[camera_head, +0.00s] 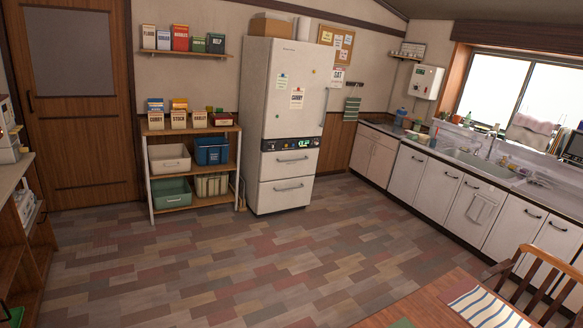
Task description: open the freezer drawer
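A tall white fridge (300,90) stands against the back wall, a little right of the picture's centre. Its upper door is shut. Below a dark control strip with lit green marks are two drawers, an upper drawer (289,164) and a lower drawer (286,194). Both are shut flush, and each has a horizontal handle. Which one is the freezer drawer cannot be told from any label. My gripper is not in view.
A shelf rack (196,205) with bins stands just left of the fridge. White counter cabinets (440,185) line the right wall. A wooden table (425,305) and chair (545,262) are at the lower right. The tiled floor (220,265) before the fridge is clear.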

